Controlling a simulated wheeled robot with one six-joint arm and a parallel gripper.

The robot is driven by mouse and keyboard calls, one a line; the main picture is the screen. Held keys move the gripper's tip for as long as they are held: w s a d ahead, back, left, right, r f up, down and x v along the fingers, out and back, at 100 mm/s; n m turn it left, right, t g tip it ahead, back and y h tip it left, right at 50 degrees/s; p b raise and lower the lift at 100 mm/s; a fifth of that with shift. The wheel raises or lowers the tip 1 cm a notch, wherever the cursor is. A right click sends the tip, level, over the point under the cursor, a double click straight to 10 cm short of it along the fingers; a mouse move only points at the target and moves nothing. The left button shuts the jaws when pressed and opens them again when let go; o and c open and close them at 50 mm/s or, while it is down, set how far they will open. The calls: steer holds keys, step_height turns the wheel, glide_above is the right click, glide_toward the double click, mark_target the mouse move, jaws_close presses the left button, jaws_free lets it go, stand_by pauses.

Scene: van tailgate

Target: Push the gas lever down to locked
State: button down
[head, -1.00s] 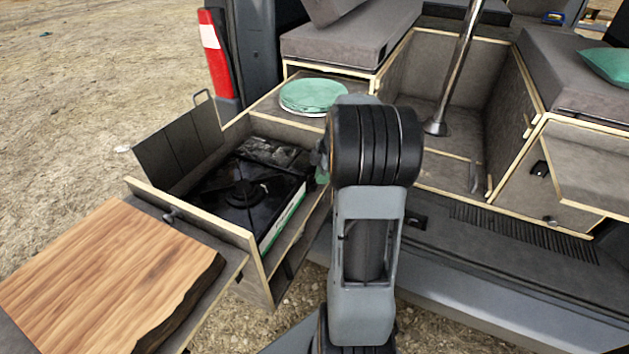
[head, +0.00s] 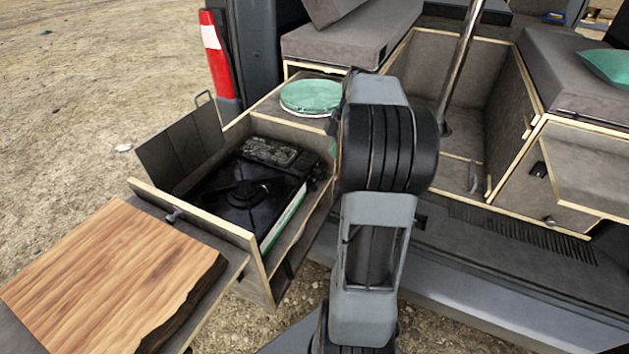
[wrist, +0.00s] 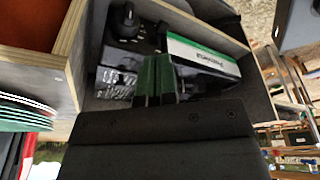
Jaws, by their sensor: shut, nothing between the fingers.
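The black gas stove (head: 250,190) sits in the pulled-out wooden drawer at the left in the head view. In the wrist view its white and green label side (wrist: 204,56) and a black round knob (wrist: 127,15) show. I cannot clearly make out the gas lever or its position; it may be hidden by my fingers or lost in the dark. My gripper (wrist: 157,76) has its green fingers together and empty, over the stove's near side in the wrist view. I cannot tell whether they touch it. In the head view my arm mostly hides the gripper.
Green plates (head: 311,96) stand on the ledge behind the drawer, close to my arm; they also show in the wrist view (wrist: 25,112). The drawer's wooden walls (head: 200,217) enclose the stove. A wooden board (head: 110,275) lies at front left. A metal post (head: 460,65) stands behind.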

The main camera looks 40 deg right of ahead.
steer(key=shift+v, duration=2.45)
steer(key=s+a+m+t+h+p, duration=0.1)
steer(key=s+a+m+p, duration=0.2)
steer(key=a, duration=1)
steer(key=s+a+m+t+h+p, duration=0.1)
steer(key=s+a+m+p, duration=0.3)
steer(key=s+a+m, duration=0.3)
steer(key=shift+a+r+m+h, duration=0.25)
steer(key=shift+a+m, duration=1.45)
steer(key=shift+a, duration=1.3)
